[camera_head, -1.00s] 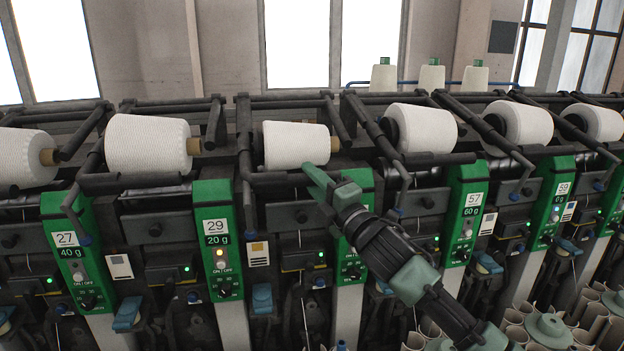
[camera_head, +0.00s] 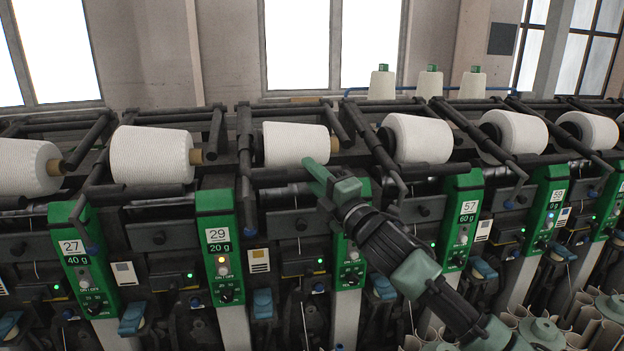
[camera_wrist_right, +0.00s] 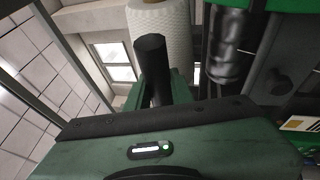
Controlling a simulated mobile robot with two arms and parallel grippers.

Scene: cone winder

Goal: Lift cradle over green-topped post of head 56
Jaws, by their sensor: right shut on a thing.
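My right gripper (camera_head: 320,175) is at the front of the middle winding head, just below its white yarn cone (camera_head: 292,144). It is shut on the dark cradle handle (camera_wrist_right: 152,68), a round black bar standing between the fingers in the right wrist view. The white cone (camera_wrist_right: 160,22) shows behind that bar. The green-topped post (camera_head: 352,266) of this head is below and behind the gripper, and its number plate is hidden, so I cannot read 56. My left gripper is out of view.
Neighbouring heads stand close on both sides: post 29 (camera_head: 218,240) to the left and post 57 (camera_head: 462,220) to the right, each with a cradle and cone. Cone tubes (camera_head: 590,325) fill the lower right. Spare cones (camera_head: 430,84) stand behind the machine.

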